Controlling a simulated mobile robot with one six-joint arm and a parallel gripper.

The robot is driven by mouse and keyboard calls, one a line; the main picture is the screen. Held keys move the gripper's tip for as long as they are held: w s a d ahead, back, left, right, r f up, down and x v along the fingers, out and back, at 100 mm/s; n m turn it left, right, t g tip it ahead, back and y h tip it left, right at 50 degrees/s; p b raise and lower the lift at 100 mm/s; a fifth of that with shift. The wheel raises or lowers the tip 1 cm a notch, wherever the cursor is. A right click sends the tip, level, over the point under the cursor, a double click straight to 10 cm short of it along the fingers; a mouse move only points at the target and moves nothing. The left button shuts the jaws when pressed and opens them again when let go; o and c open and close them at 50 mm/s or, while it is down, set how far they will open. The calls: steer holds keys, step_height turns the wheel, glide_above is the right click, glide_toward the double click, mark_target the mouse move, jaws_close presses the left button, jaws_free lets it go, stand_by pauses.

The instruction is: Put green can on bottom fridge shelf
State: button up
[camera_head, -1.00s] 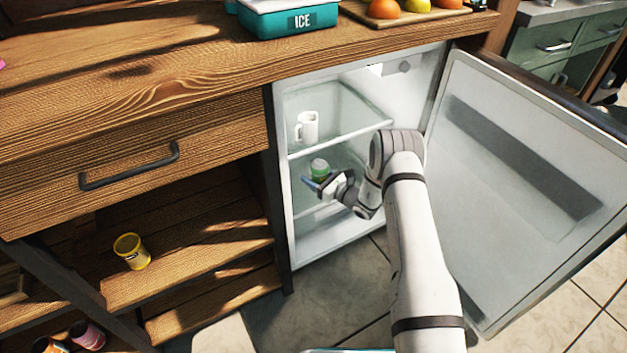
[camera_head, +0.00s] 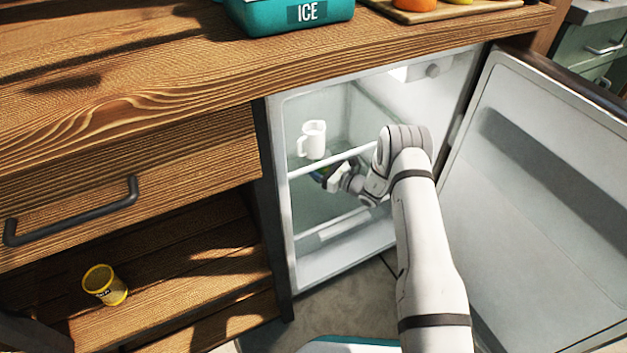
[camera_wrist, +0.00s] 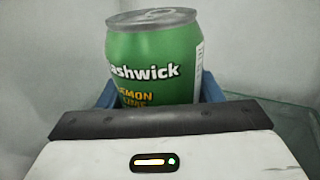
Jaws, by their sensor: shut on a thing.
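The green can (camera_wrist: 150,70) stands upright in the wrist view, with a grey top and lemon lime lettering. My gripper (camera_head: 322,177) is shut on it, with blue fingers on both sides of the can in the wrist view. In the head view the gripper is inside the open fridge (camera_head: 278,190), below the upper glass shelf (camera_head: 335,160). There the can is mostly hidden behind that shelf's edge and the gripper. The lower shelf (camera_head: 325,224) shows beneath the gripper. I cannot tell whether the can touches a surface.
A white mug (camera_head: 313,140) stands on the upper shelf. The fridge door (camera_head: 540,180) is open to the right of my arm. A teal ice box (camera_head: 290,14) is on the counter above.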

steer(key=f+b, duration=0.1)
steer(key=f, duration=0.2)
steer(key=f+b, duration=0.1)
steer(key=f, duration=0.2)
steer(key=a+f+b, duration=0.1)
steer(key=f+b, duration=0.1)
steer(key=f, duration=0.1)
steer(key=shift+s+f, duration=0.15)
steer(key=shift+f, duration=0.05)
steer(key=shift+r, duration=0.15)
steer(key=o, duration=1.3)
steer(key=shift+f, duration=0.2)
